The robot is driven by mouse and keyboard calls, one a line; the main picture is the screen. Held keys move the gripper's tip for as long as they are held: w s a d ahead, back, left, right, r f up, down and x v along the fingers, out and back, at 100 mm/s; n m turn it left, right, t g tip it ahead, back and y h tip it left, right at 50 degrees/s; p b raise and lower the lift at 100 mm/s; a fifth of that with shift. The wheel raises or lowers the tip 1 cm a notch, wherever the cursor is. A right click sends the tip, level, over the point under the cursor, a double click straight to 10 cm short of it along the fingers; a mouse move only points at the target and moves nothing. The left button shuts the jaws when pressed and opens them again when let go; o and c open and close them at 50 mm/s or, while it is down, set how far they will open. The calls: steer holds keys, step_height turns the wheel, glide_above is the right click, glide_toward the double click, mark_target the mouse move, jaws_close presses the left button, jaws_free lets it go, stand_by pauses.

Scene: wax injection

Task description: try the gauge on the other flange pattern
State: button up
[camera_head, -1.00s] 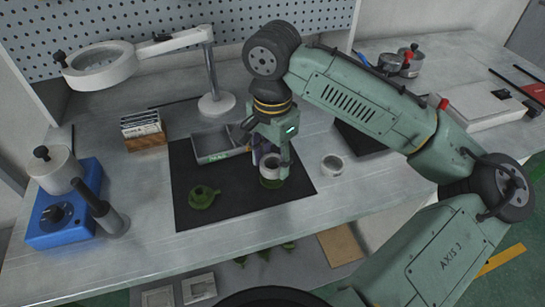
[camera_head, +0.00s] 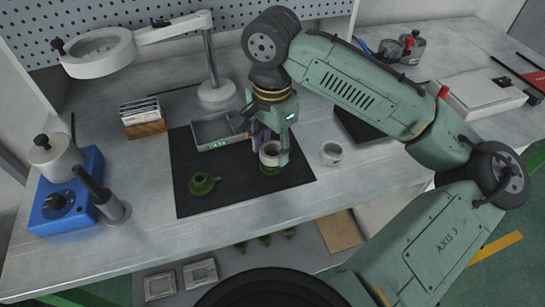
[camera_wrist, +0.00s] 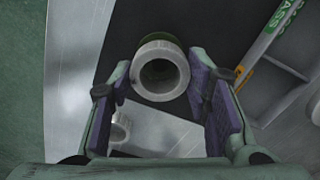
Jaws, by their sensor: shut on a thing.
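My gripper (camera_head: 270,150) is shut on a pale grey ring gauge (camera_head: 269,154), which stands upright between the purple pads in the wrist view (camera_wrist: 160,72). A green flange pattern (camera_head: 271,171) lies on the dark mat below the ring. Only a green edge of it (camera_wrist: 158,41) shows behind the ring in the wrist view, and I cannot tell if they touch. The ring's bore looks dark. Another green flange pattern (camera_head: 204,184), with a raised neck, lies on the mat to the left, clear of my gripper.
Another pale ring (camera_head: 331,153) sits on the bench to the right. A magnifier lamp base (camera_head: 216,95), a card box (camera_head: 143,118) and a blue unit (camera_head: 62,205) stand around.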

steer(key=shift+f, duration=0.75)
stand_by(2.4)
steer(key=shift+r, duration=0.15)
steer(key=shift+r+p, duration=2.6)
steer(key=shift+r, duration=0.05)
